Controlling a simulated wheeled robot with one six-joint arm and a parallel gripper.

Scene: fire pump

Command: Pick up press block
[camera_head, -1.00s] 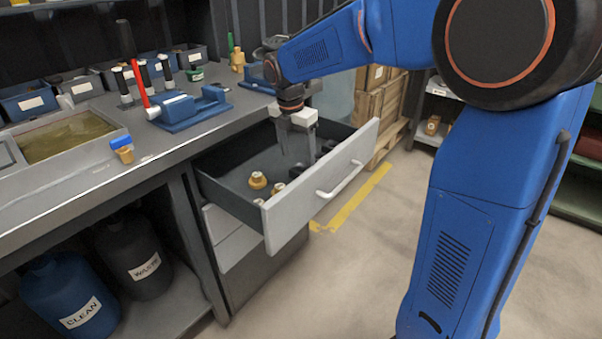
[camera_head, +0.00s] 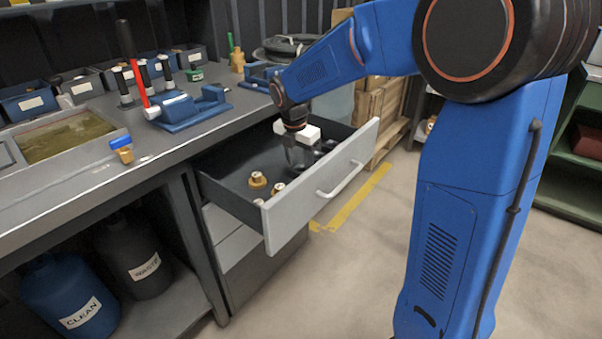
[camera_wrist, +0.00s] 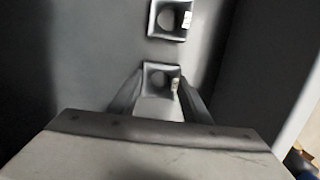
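A dark square block with a round recess and a small pale label (camera_wrist: 161,80) lies in the open drawer. I take it as the press block. In the wrist view my gripper (camera_wrist: 162,88) points down, with one finger on each side of this block. The fingers look spread, and contact is not clear. A second similar block (camera_wrist: 170,19) lies just beyond it. In the head view my gripper (camera_head: 299,157) is down inside the drawer, near dark pieces (camera_head: 323,148) at its right end.
The drawer (camera_head: 235,195) has a raised grey front with a handle (camera_head: 340,180). Brass fittings (camera_head: 258,181) lie towards its front left. The workbench (camera_head: 100,190) holds a blue vise-like fixture (camera_head: 190,108) and bins. Open floor lies to the right.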

